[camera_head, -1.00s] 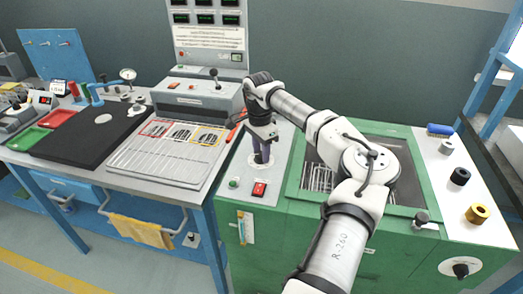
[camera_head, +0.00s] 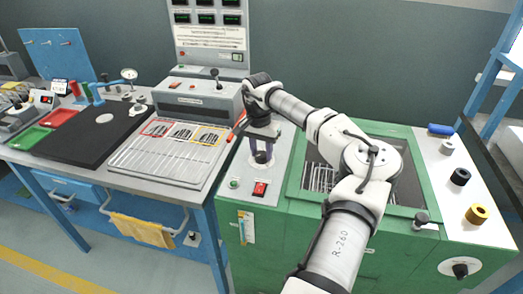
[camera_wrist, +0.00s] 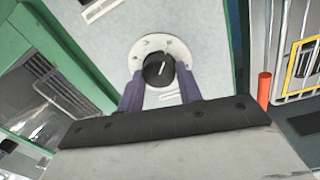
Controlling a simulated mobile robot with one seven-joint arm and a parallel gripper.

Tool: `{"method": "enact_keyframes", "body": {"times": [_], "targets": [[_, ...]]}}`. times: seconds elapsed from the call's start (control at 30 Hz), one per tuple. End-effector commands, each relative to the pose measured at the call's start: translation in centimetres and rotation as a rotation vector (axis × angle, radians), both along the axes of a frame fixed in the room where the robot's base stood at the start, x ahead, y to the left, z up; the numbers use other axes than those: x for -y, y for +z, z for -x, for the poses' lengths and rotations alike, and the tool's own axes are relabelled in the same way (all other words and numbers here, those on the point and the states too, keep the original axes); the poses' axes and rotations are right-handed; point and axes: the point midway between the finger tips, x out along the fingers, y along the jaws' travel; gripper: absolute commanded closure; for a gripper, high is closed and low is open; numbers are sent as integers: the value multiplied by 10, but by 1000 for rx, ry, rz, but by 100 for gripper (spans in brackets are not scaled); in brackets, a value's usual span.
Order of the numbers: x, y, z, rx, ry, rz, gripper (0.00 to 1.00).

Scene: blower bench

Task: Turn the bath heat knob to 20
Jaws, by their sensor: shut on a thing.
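A black knob (camera_wrist: 158,70) with a white pointer line sits on a round pale dial plate (camera_wrist: 177,47) in the wrist view. Its line points up and slightly right there; dial numbers are too small to read. My gripper (camera_wrist: 160,90) has its two purple fingers on either side of the knob, shut on it. In the head view my gripper (camera_head: 262,157) points down at the light panel left of the green bath, and the knob is mostly hidden between the fingers. Another black knob (camera_head: 460,270) on a white dial is on the green cabinet's front at lower right.
A red switch (camera_head: 260,189) and a green button (camera_head: 234,183) lie just in front of my gripper. The bath opening (camera_head: 318,178) is to the right, partly under my arm. A red-handled tool (camera_head: 238,124) lies close on the left bench.

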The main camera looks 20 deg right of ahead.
Motion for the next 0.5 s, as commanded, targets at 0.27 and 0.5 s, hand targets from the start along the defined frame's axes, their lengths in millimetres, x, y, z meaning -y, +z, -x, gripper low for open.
{"method": "enact_keyframes", "body": {"times": [0.27,0.5], "targets": [[-1,1,0,0,6,0,88],[-1,0,0,0,4,0,43]]}}
